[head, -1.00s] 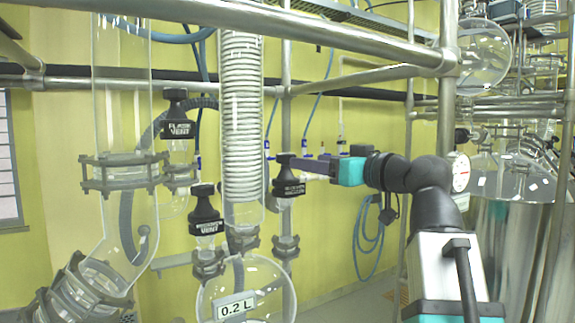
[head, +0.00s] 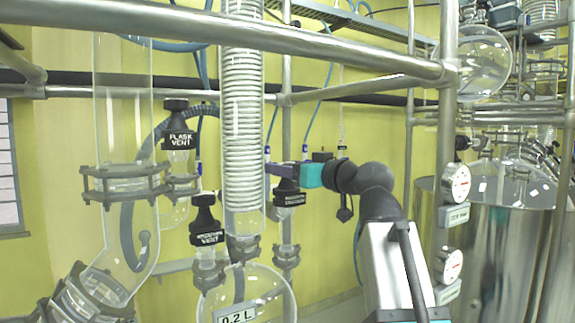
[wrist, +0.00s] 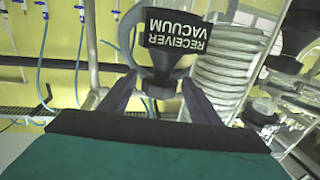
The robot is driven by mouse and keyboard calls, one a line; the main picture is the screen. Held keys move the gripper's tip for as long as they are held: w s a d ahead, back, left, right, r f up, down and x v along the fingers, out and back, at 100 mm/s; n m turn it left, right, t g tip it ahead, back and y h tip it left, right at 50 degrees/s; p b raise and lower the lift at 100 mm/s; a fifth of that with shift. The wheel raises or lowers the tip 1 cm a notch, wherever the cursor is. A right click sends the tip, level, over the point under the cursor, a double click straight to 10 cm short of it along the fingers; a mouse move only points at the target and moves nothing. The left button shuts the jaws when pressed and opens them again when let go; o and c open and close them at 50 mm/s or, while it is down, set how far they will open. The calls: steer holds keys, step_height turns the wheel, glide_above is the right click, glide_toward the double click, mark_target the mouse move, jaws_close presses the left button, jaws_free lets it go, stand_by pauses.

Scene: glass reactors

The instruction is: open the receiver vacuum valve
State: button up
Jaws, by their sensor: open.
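The receiver vacuum valve has a black knob with a white-lettered label. In the head view the knob (head: 291,199) hangs by the upright pipe, right of the glass coil column, its top partly hidden by my gripper. My gripper (head: 275,169) reaches in from the right at the level of the knob's top. In the wrist view the label "RECEIVER VACUUM" on the knob (wrist: 188,35) is upside down. There my gripper (wrist: 159,84) is open, with one finger on each side of the knob's narrow handle. I see no clear contact with either finger.
The flask vent knob (head: 178,138) and another vent knob (head: 206,228) are to the left. The coil column (head: 241,110) stands close left of the fingers. A steel rail (head: 350,42) crosses above the arm. A gauge (head: 456,182) is at right.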

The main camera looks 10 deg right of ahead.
steer(key=shift+w+a, duration=0.1)
steer(key=shift+w, duration=0.05)
steer(key=c, duration=1.1)
steer(key=shift+o, duration=0.2)
steer(key=n+g+y+b, duration=0.1)
steer(key=b, duration=0.2)
steer(key=shift+w+f+y+b, duration=0.1)
steer(key=shift+y+b, duration=0.2)
steer(key=shift+y, duration=0.1)
